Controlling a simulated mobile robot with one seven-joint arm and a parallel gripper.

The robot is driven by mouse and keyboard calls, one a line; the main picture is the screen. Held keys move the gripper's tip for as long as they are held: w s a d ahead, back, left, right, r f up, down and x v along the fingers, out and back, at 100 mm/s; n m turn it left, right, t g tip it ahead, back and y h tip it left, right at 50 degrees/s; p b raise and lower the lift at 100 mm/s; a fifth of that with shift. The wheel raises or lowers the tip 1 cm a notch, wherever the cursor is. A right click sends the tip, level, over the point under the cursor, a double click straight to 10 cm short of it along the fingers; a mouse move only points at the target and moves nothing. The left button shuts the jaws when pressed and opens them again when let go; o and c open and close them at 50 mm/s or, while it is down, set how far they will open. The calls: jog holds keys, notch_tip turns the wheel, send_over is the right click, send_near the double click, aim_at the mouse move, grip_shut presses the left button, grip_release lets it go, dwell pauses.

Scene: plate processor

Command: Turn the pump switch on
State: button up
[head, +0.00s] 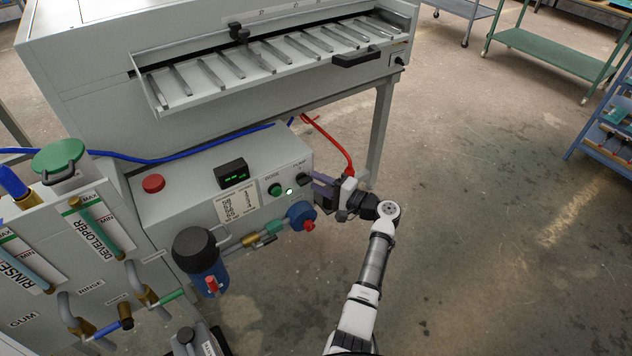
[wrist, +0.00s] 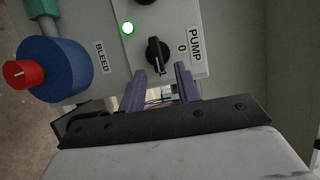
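The pump switch is a black rotary knob (wrist: 157,55) on the grey panel, beside a label reading PUMP and 0. In the head view the knob (head: 302,178) is at the panel's right end, partly hidden by my gripper. My gripper (wrist: 162,75) is open, its two purple fingers pointing at the panel. The fingertips are just below the knob in the wrist view, with nothing between them. My gripper (head: 318,188) also shows at the panel in the head view. I cannot tell whether a fingertip touches the knob.
A lit green lamp (wrist: 128,28) is beside the knob. A blue pump body with a red cap (wrist: 60,70) is close on the left. Open floor (head: 480,230) lies right.

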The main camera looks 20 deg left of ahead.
jog(key=b+v, duration=0.1)
jog(key=v, duration=1.1)
jog(key=shift+s, duration=0.15)
jog(key=shift+d, duration=0.1)
